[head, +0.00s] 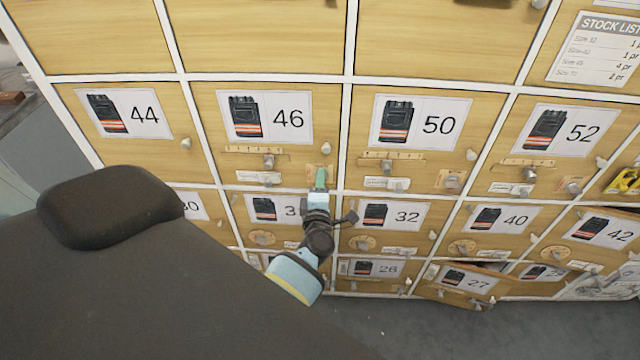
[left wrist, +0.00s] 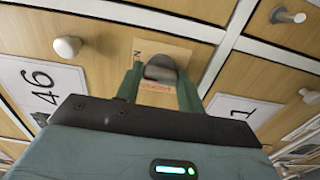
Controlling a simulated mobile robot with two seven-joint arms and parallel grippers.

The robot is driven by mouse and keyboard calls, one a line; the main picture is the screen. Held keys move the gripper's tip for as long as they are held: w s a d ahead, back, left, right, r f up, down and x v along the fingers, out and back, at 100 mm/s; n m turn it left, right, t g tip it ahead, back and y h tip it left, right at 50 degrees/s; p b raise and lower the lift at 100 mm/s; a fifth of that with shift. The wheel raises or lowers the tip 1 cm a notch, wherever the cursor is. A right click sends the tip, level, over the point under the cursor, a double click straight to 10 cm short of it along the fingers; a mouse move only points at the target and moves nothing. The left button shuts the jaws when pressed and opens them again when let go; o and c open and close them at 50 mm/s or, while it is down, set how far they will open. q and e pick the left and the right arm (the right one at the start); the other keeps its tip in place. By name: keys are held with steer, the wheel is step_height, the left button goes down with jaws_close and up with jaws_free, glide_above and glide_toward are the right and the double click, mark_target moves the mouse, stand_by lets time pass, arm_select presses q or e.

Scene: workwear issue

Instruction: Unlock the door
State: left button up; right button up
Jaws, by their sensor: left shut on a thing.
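The locker door marked 46 (head: 328,108) is closed in the middle of the head view. Its picture card also shows in the left wrist view (left wrist: 42,85). A grey round knob (head: 326,148) sits at its right edge. My left gripper (head: 321,180) is at the door's lower right corner. In the left wrist view its two green fingers (left wrist: 160,78) are shut on a grey metal lock knob (left wrist: 160,66). Behind the lock knob is a tan label (left wrist: 150,95) with red lettering, partly hidden and unreadable. My right gripper is not in view.
Similar closed doors marked 44 (head: 165,115), 50 (head: 365,145) and 52 (head: 608,125) flank it, with knobs and sliders sticking out. Below, door 27 (head: 432,291) stands ajar. A stock list (head: 595,50) hangs upper right. Grey floor (head: 430,335) is clear in front.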

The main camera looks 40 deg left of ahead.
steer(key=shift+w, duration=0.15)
arm_select(q)
steer(key=o, duration=1)
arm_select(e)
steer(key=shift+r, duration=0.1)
